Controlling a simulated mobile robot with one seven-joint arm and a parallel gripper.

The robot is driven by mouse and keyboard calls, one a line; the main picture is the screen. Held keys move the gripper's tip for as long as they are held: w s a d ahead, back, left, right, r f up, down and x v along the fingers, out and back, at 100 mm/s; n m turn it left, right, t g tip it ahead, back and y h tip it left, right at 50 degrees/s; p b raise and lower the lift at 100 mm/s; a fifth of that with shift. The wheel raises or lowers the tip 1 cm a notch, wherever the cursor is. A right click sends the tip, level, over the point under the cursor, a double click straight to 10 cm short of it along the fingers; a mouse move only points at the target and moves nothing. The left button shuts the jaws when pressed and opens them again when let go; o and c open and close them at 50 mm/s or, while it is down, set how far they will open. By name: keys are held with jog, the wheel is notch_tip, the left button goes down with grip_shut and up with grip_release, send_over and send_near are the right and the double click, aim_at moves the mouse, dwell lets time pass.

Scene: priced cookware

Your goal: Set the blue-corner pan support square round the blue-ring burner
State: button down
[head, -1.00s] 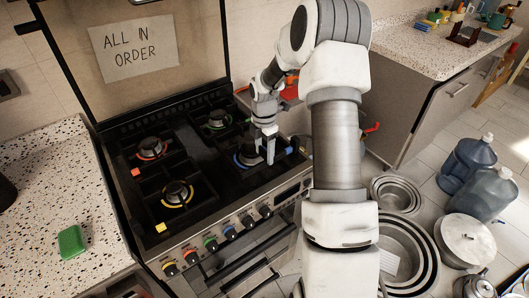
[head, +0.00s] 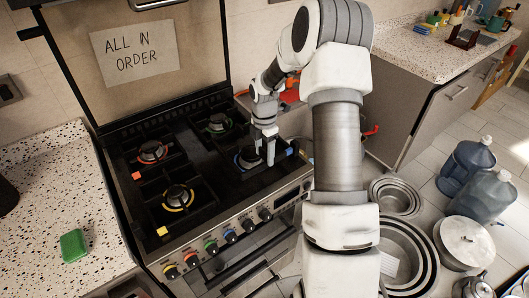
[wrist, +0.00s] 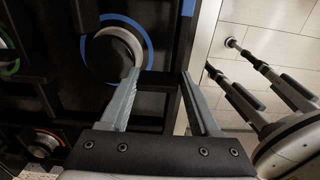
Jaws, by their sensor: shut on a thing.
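The blue-corner pan support (wrist: 165,85) is a black frame over the right front of the cooker. Its blue corner mark (wrist: 187,8) shows at the top in the wrist view, and at the right in the head view (head: 291,149). The blue-ring burner (wrist: 118,45) lies left of the held bar in the wrist view; in the head view the burner (head: 246,160) is partly behind my fingers. My gripper (wrist: 160,74) is shut on a side bar of the support, with one finger on the burner side. I cannot tell whether the support is seated flat or exactly square.
The red-ring burner (head: 152,152), yellow-ring burner (head: 178,197) and green-ring burner (head: 218,123) have their own black supports close by. Coloured knobs (head: 230,235) line the cooker's front. Stacked pans (head: 405,250) stand on the floor at right.

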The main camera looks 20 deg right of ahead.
aim_at(265, 160)
jog(key=shift+f+b, duration=0.8)
jog(key=shift+f, duration=0.5)
dwell(0.9)
jog(key=shift+f, duration=0.35)
jog(key=shift+f, duration=0.1)
dwell(1.2)
jog(key=shift+r+p, duration=1.3)
jog(key=shift+r, duration=0.55)
jog(key=shift+f, duration=0.15)
